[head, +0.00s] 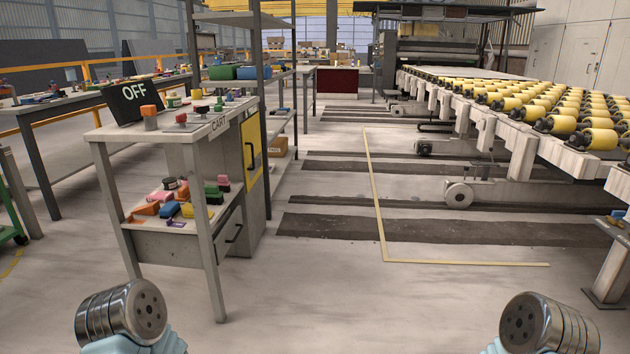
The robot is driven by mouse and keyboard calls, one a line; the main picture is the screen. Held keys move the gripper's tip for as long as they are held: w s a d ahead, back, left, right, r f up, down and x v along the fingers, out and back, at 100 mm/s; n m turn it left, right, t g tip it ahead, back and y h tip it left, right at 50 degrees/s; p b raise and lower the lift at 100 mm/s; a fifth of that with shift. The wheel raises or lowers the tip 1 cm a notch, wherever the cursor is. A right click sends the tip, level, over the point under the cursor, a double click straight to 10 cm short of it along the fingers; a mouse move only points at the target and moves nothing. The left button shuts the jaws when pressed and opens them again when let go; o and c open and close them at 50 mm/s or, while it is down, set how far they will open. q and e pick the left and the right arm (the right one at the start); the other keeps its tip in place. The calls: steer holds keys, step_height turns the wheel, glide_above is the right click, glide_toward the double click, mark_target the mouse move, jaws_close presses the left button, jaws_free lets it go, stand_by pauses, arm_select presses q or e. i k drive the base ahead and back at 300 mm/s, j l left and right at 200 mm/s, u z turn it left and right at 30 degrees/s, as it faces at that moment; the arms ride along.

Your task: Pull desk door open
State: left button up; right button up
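A grey desk (195,133) stands left of centre, with an OFF sign and the word CART on it. A yellow door (255,170) is on its right side, seen at a steep angle, and it looks shut. A dark handle (250,154) is on the door. Below it is a grey drawer front with a dark handle (233,236). Only rounded metal parts of my two arms show at the bottom left and bottom right, well apart from the desk. No gripper fingers are visible.
A shelf (165,223) under the desk top holds several coloured pieces. The desk's front leg (212,275) stands close ahead. A long roller conveyor (560,130) fills the right side. The floor between is clear, with a yellow line (376,190) and dark strips.

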mark_target(257, 151)
steer(key=i+j+u, duration=0.2)
steer(key=i, duration=0.55)
steer(key=i+j+u, duration=0.2)
steer(key=i, duration=0.55)
